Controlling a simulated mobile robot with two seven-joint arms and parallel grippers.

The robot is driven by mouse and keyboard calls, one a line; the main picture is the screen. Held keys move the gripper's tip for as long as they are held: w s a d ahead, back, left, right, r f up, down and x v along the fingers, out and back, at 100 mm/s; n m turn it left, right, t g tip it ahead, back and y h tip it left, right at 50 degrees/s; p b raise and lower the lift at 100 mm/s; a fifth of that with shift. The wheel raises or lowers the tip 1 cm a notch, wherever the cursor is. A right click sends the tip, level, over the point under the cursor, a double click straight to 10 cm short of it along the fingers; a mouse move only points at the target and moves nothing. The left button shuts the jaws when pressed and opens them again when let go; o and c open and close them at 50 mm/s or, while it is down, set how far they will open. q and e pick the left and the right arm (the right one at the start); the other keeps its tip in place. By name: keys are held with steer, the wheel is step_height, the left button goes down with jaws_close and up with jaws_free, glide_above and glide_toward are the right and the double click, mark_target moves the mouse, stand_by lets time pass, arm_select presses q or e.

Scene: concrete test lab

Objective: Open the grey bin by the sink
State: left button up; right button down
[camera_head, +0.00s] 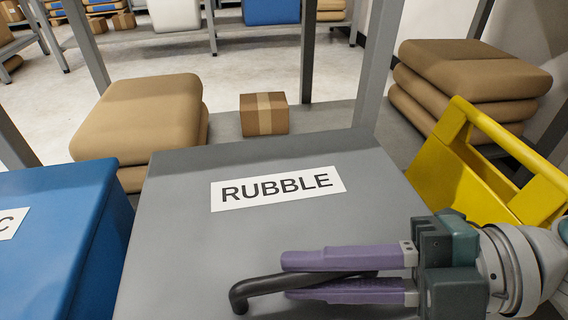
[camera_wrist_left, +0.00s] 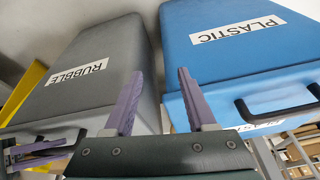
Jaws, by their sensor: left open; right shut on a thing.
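The grey bin (camera_head: 190,215) with a RUBBLE label stands in front of me. Its lid looks down, with no gap visible. A dark bar handle (camera_head: 256,285) is at the lid's near side. My right gripper (camera_head: 288,279) comes in from the right, with its purple fingers shut on the handle. In the left wrist view, the grey bin (camera_wrist_left: 112,62) and my right gripper (camera_wrist_left: 22,153) show at the left. My left gripper (camera_wrist_left: 161,72) is open and empty there, in front of the gap between the grey bin and a blue bin. No sink shows.
The blue bin (camera_wrist_left: 235,70), labelled PLASTIC, stands close beside the grey bin; in the head view it (camera_head: 60,240) is at the left. A yellow open-frame container (camera_head: 450,165) is close on the right. Behind stand tan stacked sacks (camera_head: 140,112) and a small carton (camera_head: 264,114).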

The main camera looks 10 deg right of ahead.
steer(key=shift+r+p, duration=0.45)
steer(key=shift+p, duration=0.15)
steer(key=w+r+m+g+p, duration=0.1)
steer(key=w+r+m+p, duration=0.1)
steer(key=r+p, duration=0.4)
steer(key=w+r+m+g+h+p, duration=0.1)
steer(key=w+r+m+p, duration=0.2)
steer(key=w+r+p, duration=0.2)
steer(key=shift+w+r+g+p, duration=0.35)
steer(key=shift+r+p, duration=0.65)
steer(key=shift+p, duration=0.5)
steer(key=c, duration=1.1)
jaws_free()
steer(key=shift+d, duration=0.1)
